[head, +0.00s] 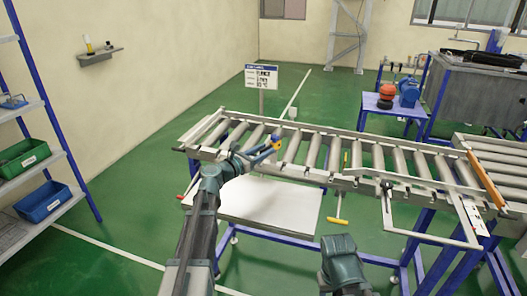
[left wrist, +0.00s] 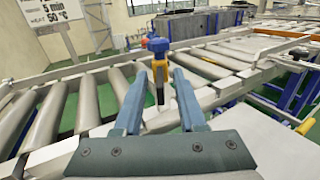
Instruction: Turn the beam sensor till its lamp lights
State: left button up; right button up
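The beam sensor (left wrist: 157,45) appears to be the small blue and orange head on a dark, yellow-edged stem at the conveyor's near rail. In the head view it is a small orange and blue spot (head: 276,141), partly hidden by my gripper. My left gripper (head: 264,149) is at that rail. In the left wrist view its two blue-grey fingers (left wrist: 160,78) stand apart on either side of the stem, with a visible gap on each side. I cannot make out a lit lamp.
The roller conveyor (head: 397,160) runs across the middle. A white panel (head: 270,200) lies below it. A yellow T-handle (head: 338,221) hangs in front. A sign (head: 262,77) stands behind. Shelves with a green bin (head: 22,158) and blue bin (head: 42,201) are at left.

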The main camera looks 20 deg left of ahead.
pick_arm(q)
jog(key=shift+c, duration=0.3)
grip_shut()
dwell(1.1)
